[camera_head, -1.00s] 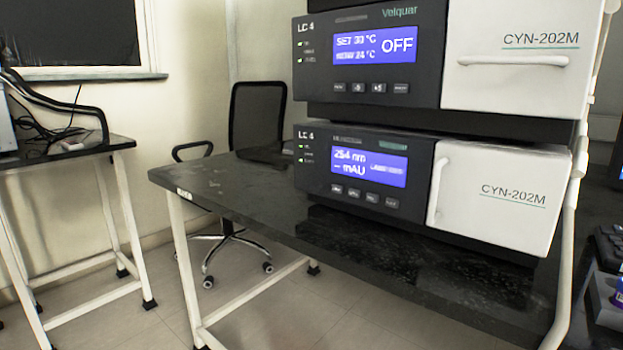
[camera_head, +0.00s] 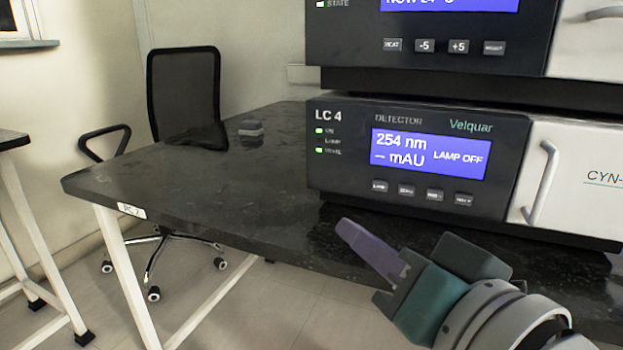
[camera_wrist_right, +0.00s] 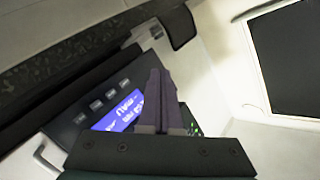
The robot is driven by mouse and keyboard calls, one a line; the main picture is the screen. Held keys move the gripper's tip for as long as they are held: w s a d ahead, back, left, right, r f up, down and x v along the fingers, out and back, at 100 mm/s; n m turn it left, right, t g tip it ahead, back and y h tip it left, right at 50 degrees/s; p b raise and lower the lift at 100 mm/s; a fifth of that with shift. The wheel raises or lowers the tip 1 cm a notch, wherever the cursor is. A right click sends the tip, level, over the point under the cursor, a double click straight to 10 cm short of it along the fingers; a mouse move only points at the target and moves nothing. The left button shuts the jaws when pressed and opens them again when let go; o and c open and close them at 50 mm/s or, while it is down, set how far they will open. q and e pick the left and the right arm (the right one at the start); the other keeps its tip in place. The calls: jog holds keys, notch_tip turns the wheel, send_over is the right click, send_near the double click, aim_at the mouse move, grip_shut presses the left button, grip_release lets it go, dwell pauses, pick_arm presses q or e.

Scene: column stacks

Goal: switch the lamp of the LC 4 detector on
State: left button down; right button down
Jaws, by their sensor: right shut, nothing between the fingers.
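The LC 4 detector (camera_head: 410,125) is the lower unit of the stack on the dark bench. Its blue screen (camera_head: 430,155) reads 254 nm, no mAU value, and LAMP OFF. A row of small buttons lies below the screen; the leftmost one, the lamp button (camera_head: 380,186), has a label that looks like "LAMP". My right gripper (camera_head: 345,228) is shut and empty, in front of and below the detector's buttons, apart from the panel. In the right wrist view its closed fingers (camera_wrist_right: 158,78) partly cover a blue screen (camera_wrist_right: 120,112), whose unit I cannot identify. My left gripper is out of view.
The oven (camera_head: 440,25) sits directly above the detector. A white door with a handle (camera_head: 541,182) is at the detector's right. The bench top (camera_head: 200,185) is mostly clear at left, with a small grey object (camera_head: 250,128). A black chair (camera_head: 183,95) stands behind.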

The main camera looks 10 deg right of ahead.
aim_at(380, 186)
jog(key=w+d+b, duration=0.2)
jog(key=w, duration=0.1)
jog(key=w+d+b, duration=0.1)
jog(key=w+d, duration=0.1)
jog(key=shift+w+f, duration=0.1)
jog(key=shift+w, duration=0.15)
jog(key=shift+w+d, duration=0.55)
jog(key=shift+w, duration=0.25)
dwell(1.2)
dwell(0.4)
jog(key=shift+w+d, duration=0.25)
jog(key=shift+w, duration=0.1)
